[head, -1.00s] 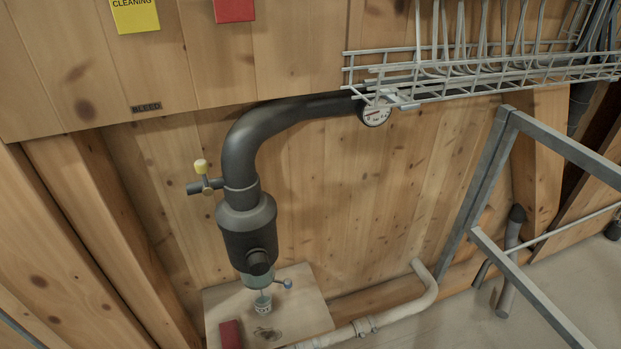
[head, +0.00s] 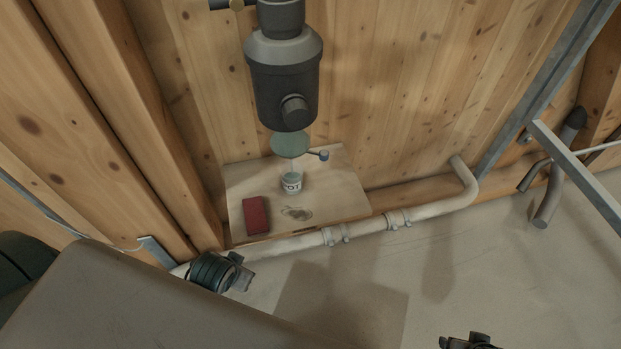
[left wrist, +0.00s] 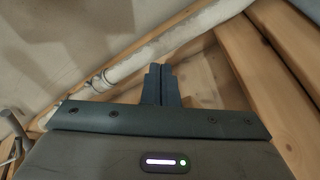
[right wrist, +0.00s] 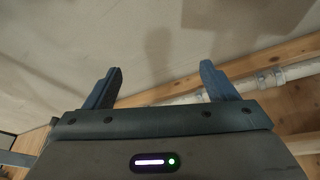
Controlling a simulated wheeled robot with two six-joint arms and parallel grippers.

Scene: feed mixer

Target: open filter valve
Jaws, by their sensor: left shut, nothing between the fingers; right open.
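The dark grey filter housing (head: 284,85) hangs on the wooden wall at the top of the head view, with a round stub on its front. A greenish bowl-like part (head: 290,144) is below it, with a small lever ending in a grey-blue knob (head: 323,155). A side stub with a brass fitting (head: 236,4) is cut off at the top edge. My left gripper (left wrist: 161,70) is shut and empty in the left wrist view. My right gripper (right wrist: 160,66) is open and empty over the floor in the right wrist view. Neither gripper touches the filter.
A small wooden shelf (head: 345,190) under the filter holds a labelled cup (head: 291,184), a red block (head: 256,215) and a dark stain. A pale pipe (head: 365,228) runs along the wall's foot. A grey metal frame (head: 545,85) stands at right. The floor in front is clear.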

